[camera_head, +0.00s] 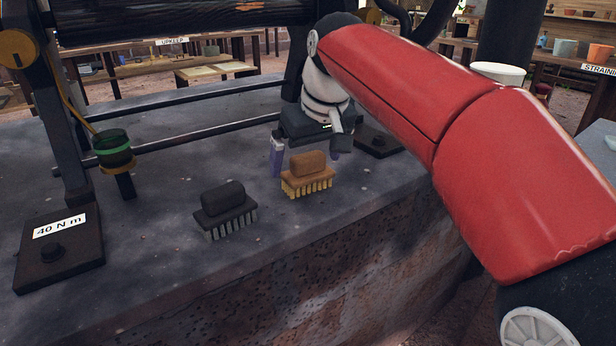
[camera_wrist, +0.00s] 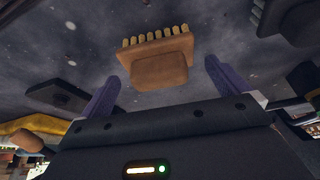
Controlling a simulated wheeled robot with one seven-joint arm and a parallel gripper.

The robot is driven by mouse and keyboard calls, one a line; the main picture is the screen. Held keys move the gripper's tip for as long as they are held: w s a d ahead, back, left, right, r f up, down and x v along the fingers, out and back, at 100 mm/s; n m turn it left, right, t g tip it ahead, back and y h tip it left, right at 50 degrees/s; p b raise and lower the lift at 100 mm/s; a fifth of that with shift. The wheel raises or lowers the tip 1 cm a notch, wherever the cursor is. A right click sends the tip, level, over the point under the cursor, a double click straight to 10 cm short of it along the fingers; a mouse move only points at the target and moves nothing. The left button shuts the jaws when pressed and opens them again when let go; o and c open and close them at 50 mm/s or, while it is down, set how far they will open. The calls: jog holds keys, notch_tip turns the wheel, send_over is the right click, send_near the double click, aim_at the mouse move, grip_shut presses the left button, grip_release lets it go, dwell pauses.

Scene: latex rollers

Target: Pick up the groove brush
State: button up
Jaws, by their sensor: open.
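Two brushes stand on the stone bench, bristles down; I cannot tell which one is called the groove brush. One has a brown wooden body (camera_head: 308,164) and yellow bristles. The other is dark grey (camera_head: 223,199) with grey bristles, to its left and nearer the bench's front edge. My gripper (camera_head: 306,156) is open and empty, just behind the brown brush. In the wrist view, the brown brush (camera_wrist: 158,62) lies ahead between the two purple fingers of my gripper (camera_wrist: 162,72), with no visible contact. The grey brush (camera_wrist: 292,18) shows partly at the upper right.
A dark plate labelled "40 N m" (camera_head: 58,250) lies at the bench's left. A similar dark plate (camera_head: 378,139) lies right of my gripper. A green-banded cup (camera_head: 113,149) and dark rails (camera_head: 200,130) are at the back left. The bench front (camera_head: 300,275) is clear.

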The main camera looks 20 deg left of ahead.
jog(key=shift+x, duration=1.2)
jog(key=c, duration=1)
jog(key=shift+r, duration=0.15)
jog(key=shift+c, duration=0.2)
